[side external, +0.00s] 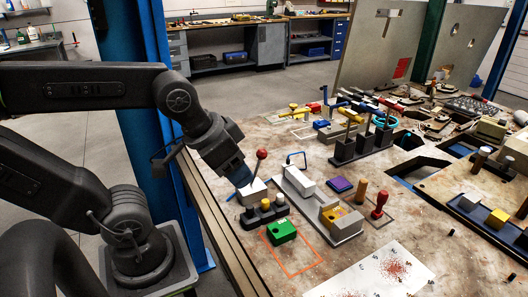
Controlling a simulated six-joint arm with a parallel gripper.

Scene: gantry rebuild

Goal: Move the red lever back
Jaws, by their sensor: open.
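The red lever (262,154) has a round red knob on a thin rod. The rod rises from a pale block (252,191) on the workbench and leans slightly right toward its top. My gripper (240,180) points down just left of the lever, close to the pale block. It is open, and nothing shows between its fingers. The fingertips are small and partly hidden, so I cannot tell whether they touch the rod or the block.
A dark holder with several knobs (265,214) and a green block (282,231) in an orange outline (293,262) sit in front. A grey rail with a white block (300,178) stands to the right. More tools and dark upright holders (345,150) crowd the bench (350,262) behind.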

